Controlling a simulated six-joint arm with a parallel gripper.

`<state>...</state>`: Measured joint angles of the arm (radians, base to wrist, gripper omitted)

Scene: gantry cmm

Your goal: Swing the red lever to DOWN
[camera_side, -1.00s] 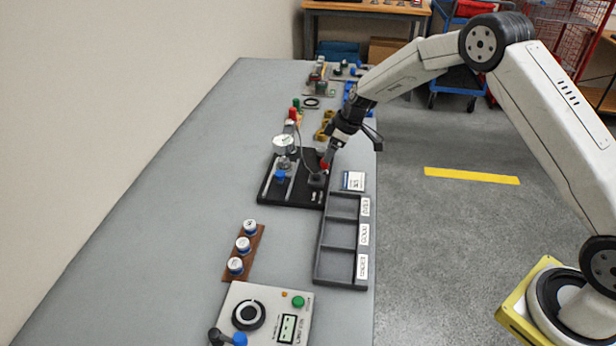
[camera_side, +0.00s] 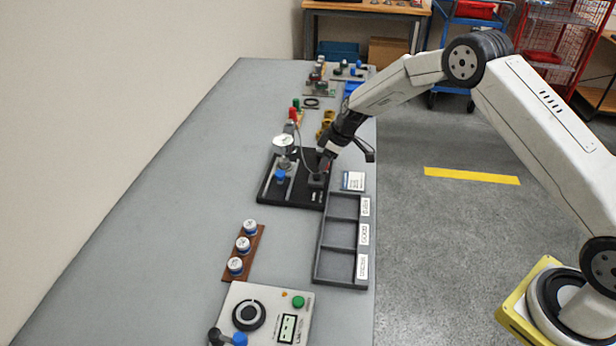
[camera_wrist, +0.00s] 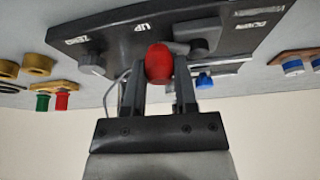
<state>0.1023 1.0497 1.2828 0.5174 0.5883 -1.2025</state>
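The red lever's knob (camera_wrist: 158,63) shows in the wrist view, between the two fingers of my gripper (camera_wrist: 158,82) near their tips. The fingers are apart on either side of it, with narrow gaps seeming to show. The lever stands on a black fixture (camera_wrist: 110,27) marked ZERO, UP and DOWN; the knob is below the UP mark, and DOWN is to the right. In the side view my gripper (camera_side: 323,168) is low over the right part of the fixture (camera_side: 300,198) and hides most of the lever.
A dial gauge (camera_side: 284,142) and a blue knob (camera_side: 280,176) stand on the fixture's left side. Green and red plugs (camera_wrist: 61,101) are near. The left tabletop is clear.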

